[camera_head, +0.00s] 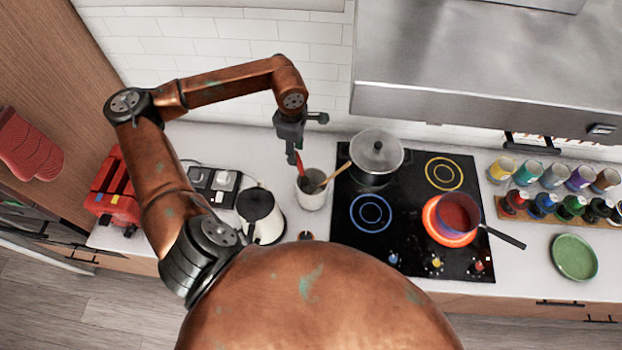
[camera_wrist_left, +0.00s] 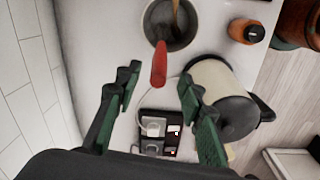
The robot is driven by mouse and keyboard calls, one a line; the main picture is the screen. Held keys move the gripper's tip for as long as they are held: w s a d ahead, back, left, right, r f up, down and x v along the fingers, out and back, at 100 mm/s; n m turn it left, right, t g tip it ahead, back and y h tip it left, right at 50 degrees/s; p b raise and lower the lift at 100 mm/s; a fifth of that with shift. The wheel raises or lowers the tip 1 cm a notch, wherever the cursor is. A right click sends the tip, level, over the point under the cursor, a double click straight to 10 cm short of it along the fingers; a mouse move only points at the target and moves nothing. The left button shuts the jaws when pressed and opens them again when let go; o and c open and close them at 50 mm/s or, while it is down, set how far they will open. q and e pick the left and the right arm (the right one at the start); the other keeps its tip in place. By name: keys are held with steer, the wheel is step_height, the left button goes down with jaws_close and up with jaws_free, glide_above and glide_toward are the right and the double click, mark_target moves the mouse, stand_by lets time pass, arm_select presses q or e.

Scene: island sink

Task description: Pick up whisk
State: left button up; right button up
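A utensil with a red handle, likely the whisk (camera_head: 299,160), stands tilted in a grey utensil crock (camera_head: 312,195) on the counter left of the cooktop. Its working end is hidden in the crock. In the left wrist view the red handle (camera_wrist_left: 159,64) points toward my left gripper (camera_wrist_left: 159,84), its tip lying between the two fingertips in the picture, with gaps on both sides. My left gripper is open and empty, and it also shows above the crock in the head view (camera_head: 293,152). My right gripper is not in view.
A wooden-handled utensil (camera_head: 337,173) shares the crock. A kettle (camera_head: 260,215) stands close at its left, and a lidded pot (camera_head: 376,155) stands at its right on the black cooktop (camera_head: 405,205). A red saucepan (camera_head: 455,216) sits on a glowing burner. A range hood (camera_head: 480,60) overhangs.

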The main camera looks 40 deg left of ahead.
mark_target(299, 163)
arm_select(q)
steer(key=f+p, duration=0.1)
steer(key=f, duration=0.1)
steer(key=f+p, duration=0.1)
steer(key=f, duration=0.1)
steer(key=f+p, duration=0.1)
steer(key=f, duration=0.1)
steer(key=shift+w+d, duration=0.3)
steer(key=shift+a+f, duration=0.1)
steer(key=shift+f, duration=0.6)
steer(key=shift+c, duration=0.6)
jaws_close()
